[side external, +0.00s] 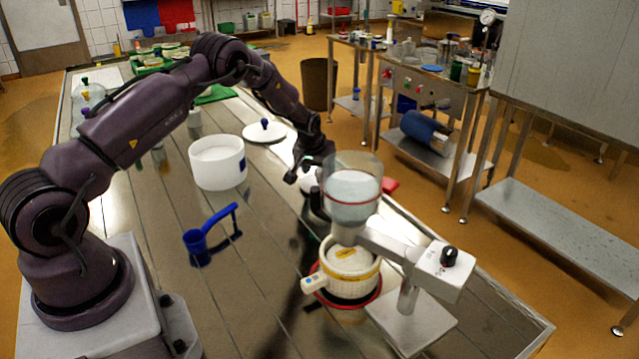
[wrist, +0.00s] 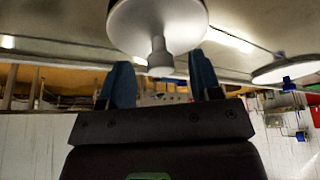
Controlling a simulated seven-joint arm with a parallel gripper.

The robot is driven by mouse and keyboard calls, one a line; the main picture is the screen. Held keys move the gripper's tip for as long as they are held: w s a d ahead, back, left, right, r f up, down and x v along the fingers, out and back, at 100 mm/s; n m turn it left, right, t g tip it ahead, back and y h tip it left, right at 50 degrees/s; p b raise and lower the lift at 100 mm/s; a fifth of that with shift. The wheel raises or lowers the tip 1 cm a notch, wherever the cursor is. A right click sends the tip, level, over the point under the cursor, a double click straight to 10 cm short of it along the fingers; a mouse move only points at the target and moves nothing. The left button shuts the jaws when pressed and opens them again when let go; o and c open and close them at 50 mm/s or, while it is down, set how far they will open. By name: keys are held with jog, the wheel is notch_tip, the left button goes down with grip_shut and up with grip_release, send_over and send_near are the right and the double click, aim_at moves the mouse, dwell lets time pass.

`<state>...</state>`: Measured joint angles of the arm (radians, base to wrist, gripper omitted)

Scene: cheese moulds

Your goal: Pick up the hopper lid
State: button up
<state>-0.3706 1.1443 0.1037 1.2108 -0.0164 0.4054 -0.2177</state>
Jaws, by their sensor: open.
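A pale round lid with a short grey knob (wrist: 157,22) is close to my gripper in the wrist view, cut off by the top edge. I take it as the hopper lid. My gripper (wrist: 160,60) is open, with its two blue fingers on either side of the knob and a visible gap on both sides. In the side view my gripper (side external: 302,174) is behind and left of the clear hopper (side external: 353,172). A white patch of the lid (side external: 308,185) shows just below it, mostly hidden by the hopper and its stand.
A white tub (side external: 217,163) and a white lid with a blue knob (side external: 264,132) lie left of my gripper. The hopper stand's arm (side external: 400,247) and a white pot (side external: 350,265) are in front. The steel table's middle is mostly clear.

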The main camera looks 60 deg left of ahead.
jog(key=shift+x, duration=1.05)
grip_shut()
jog(key=shift+r, duration=0.2)
